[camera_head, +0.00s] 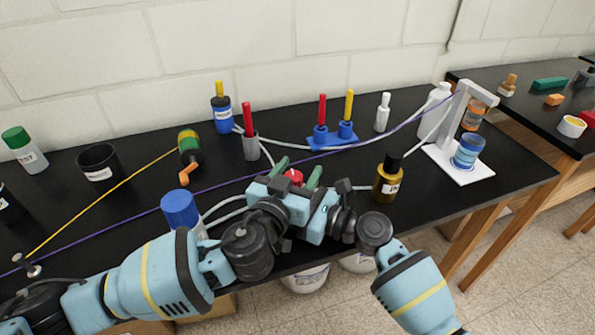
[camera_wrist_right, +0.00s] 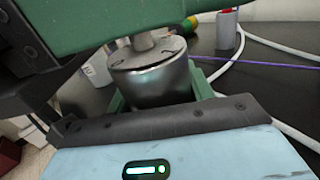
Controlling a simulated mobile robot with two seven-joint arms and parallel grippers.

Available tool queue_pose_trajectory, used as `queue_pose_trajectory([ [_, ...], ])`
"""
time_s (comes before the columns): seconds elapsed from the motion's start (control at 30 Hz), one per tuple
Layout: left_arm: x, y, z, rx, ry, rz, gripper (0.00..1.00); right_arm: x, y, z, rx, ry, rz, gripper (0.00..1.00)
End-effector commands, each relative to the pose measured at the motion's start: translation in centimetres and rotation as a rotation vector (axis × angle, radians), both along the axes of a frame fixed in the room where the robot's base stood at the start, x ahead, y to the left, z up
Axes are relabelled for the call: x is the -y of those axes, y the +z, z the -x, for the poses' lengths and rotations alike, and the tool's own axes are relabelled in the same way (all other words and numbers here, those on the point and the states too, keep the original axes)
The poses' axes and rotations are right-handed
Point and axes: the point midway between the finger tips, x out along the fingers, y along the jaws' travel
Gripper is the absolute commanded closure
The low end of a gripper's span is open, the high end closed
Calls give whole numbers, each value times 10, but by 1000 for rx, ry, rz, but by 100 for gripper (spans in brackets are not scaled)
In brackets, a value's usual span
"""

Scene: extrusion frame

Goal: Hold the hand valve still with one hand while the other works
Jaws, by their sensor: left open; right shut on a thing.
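The hand valve appears as a metal cylinder (camera_wrist_right: 150,82) with a short stem on top in the right wrist view. My right gripper (camera_wrist_right: 158,92) is shut on it, with green fingers on both sides. A broad green finger crosses the top of that view and hides what is above the stem. In the head view my left gripper (camera_head: 296,173) is open at the front of the bench, close against the right one. A red part (camera_head: 294,176), apparently the valve's top, shows between green fingers; the rest is hidden by the grippers.
A blue-capped bottle (camera_head: 181,210) stands left of the grippers, and a brown bottle (camera_head: 388,180) to the right. Behind are a blue stand (camera_head: 332,139) with red and yellow handles and a metal holder (camera_head: 250,147). Pale tubes and a purple cord (camera_head: 120,218) cross the black bench.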

Motion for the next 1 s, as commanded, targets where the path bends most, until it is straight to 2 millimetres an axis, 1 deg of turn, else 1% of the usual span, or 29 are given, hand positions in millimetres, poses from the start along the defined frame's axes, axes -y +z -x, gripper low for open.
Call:
queue_pose_trajectory([
  [0.1, 0, 0, 0, 0, 0, 0, 46, 0, -1, 0, -2, 0, 1, 74],
  [0.4, 0, 0, 0, 0, 1, 0, 85, 0, -1, 0, -2, 0, 1, 74],
  [0.43, 0, 0, 0, 0, 1, 0, 89, 0, -1, 0, -2, 0, 1, 74],
  [0.47, 0, 0, 0, 0, 1, 0, 91, 0, -1, 0, -2, 0, 1, 74],
  [0.67, 2, -2, 1, -13, -21, -3, 91, 0, -1, 0, -1, 0, 2, 74],
  [0.83, 6, -4, 2, -25, -82, -4, 91, 0, -1, 0, 1, 1, 3, 74],
  [1.0, 5, -4, 3, -14, -161, -1, 91, -1, -1, 1, 1, 2, 3, 74],
])
